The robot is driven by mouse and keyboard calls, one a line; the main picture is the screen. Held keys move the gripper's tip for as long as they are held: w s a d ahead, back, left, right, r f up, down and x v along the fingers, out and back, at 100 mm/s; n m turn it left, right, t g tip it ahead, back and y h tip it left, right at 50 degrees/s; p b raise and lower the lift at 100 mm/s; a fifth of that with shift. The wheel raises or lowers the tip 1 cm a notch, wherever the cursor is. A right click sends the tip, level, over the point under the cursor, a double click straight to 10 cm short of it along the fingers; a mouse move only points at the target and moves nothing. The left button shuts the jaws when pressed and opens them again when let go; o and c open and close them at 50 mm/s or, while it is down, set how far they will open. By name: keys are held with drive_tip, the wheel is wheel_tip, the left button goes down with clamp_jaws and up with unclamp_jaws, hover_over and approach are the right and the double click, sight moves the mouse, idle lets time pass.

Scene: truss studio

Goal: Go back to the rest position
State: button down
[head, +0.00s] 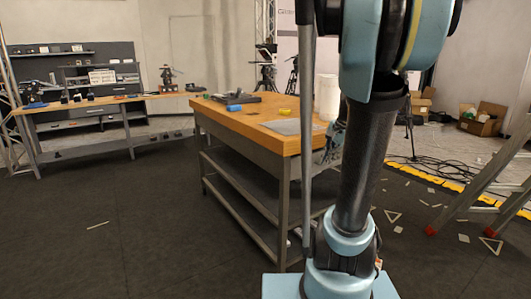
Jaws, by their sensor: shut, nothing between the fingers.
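My arm stands large in the right half of the head view, with light blue joints and a dark upright link. I cannot make out my gripper or its fingertips. A small blue-grey shape shows beside the dark link, by the bench corner, mostly hidden, and I cannot tell what it is. The wooden-topped workbench (215,110) stands behind and left of my arm, and the arm hides its right end. On the bench are a dark tool or device (235,97), a yellow item (282,111), a grey flat sheet (295,126) and a white cylinder (327,97).
A long bench (85,103) with small items runs along the back left wall. A stepladder (478,190) stands at the right, with scattered flat pieces and cables on the floor near it. Cardboard boxes (483,119) lie at the back right. The dark floor (110,240) at left is mostly clear.

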drive_tip(key=s+a+f+n+h, duration=0.1)
drive_tip(key=s+f+n, duration=0.4)
drive_tip(key=s, duration=0.5)
drive_tip(key=s+a+f+n+h, duration=0.1)
drive_tip(key=s+a+f+n, duration=0.2)
drive_tip(key=s+f+n, duration=0.3)
drive_tip(key=s+f, duration=0.1)
drive_tip(key=s, duration=0.3)
drive_tip(key=shift+s+a+n+g+h, duration=0.2)
drive_tip(key=shift+n+g+h, duration=0.1)
drive_tip(key=shift+g, duration=0.1)
drive_tip(key=shift+w+f, duration=0.15)
drive_tip(key=shift+w, duration=0.35)
